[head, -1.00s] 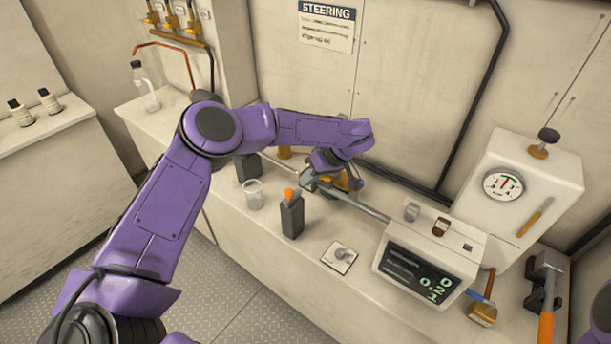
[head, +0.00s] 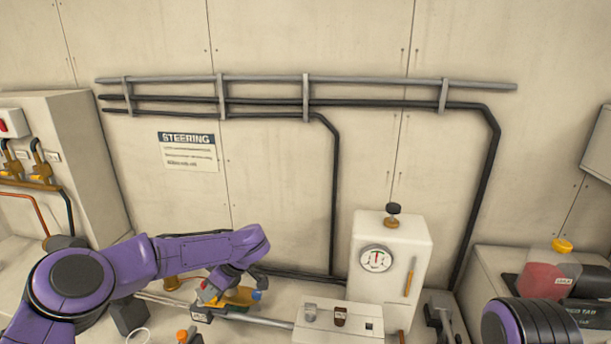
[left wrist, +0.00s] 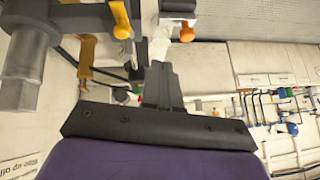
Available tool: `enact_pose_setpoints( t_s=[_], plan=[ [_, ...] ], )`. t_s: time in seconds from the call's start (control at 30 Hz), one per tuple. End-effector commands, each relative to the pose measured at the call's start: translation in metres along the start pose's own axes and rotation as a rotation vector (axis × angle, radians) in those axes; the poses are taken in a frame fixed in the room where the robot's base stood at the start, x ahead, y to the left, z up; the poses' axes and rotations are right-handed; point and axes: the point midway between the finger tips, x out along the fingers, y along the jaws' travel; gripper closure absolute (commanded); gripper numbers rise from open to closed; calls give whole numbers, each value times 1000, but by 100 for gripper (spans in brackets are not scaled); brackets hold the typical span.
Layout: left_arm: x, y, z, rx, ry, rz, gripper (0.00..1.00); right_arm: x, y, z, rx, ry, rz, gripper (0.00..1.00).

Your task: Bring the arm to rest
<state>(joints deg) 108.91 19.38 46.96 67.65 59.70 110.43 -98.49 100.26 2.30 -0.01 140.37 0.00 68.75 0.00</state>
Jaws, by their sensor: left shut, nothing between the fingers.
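My left arm comes in from the left in the head view, its purple links bent over the bench. Its gripper (head: 212,290) points down close to a grey rod (head: 265,319) and a yellow fitting (head: 240,297) with a blue end. I cannot tell from the head view whether it touches them. In the left wrist view the left gripper's dark fingers (left wrist: 160,85) are together, with nothing between them. A purple part of my right arm shows at the lower right of the head view; its gripper is out of view.
A white gauge box (head: 390,250) stands right of the left gripper. A red-filled jug (head: 550,272) stands at far right.

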Motion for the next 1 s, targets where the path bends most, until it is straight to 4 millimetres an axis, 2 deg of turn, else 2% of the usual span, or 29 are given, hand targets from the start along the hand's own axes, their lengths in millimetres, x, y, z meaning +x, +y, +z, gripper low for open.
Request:
enact_pose_setpoints(
  t_s=[0.07, 0.13, 0.17, 0.2, 0.27, 0.3, 0.37, 0.4, 0.47, 0.5, 0.6, 0.7, 0.73, 0.8, 0.83, 1.0],
  plan=[
    [17, 6, 13, -107, 140, 132, 100, 1, 0, 0, 0, 0, 0, 69],
    [47, 8, 44, -146, 249, 298, 100, 12, -1, 5, 0, 0, 0, 69],
    [62, 6, 62, -140, 277, 374, 100, 18, -2, 7, 0, 0, 0, 69],
    [86, 0, 91, -115, 289, 475, 100, 27, -3, 11, 0, 0, 0, 69],
    [119, -18, 133, -52, 266, 591, 100, 39, -4, 16, 0, 0, 0, 69],
    [139, -35, 158, -3, 231, 644, 100, 46, -4, 19, 0, 0, 0, 69],
    [169, -64, 193, 77, 166, 689, 100, 56, -5, 23, 0, 0, 0, 69],
    [188, -88, 214, 134, 117, 701, 100, 63, -6, 26, 0, 0, 0, 69],
    [217, -127, 241, 222, 44, 695, 100, 74, -7, 31, 0, 0, 0, 69],
    [235, -155, 256, 282, -3, 679, 100, 82, -7, 34, 0, 0, 0, 69],
    [273, -226, 280, 436, -95, 608, 100, 100, -9, 42, 0, 0, 0, 69],
    [302, -284, 287, 584, -128, 527, 100, 118, -11, 49, 0, 0, 0, 69],
    [309, -297, 286, 612, -128, 505, 100, 123, -11, 51, 0, 0, 0, 69],
    [327, -313, 283, 649, -112, 463, 100, 134, -12, 56, 0, 0, 0, 69],
    [331, -313, 283, 654, -106, 461, 100, 136, -12, 56, 0, 0, 0, 69],
    [331, -314, 285, 657, -108, 460, 100, 136, -12, 56, 0, 0, 0, 69]
  ],
)
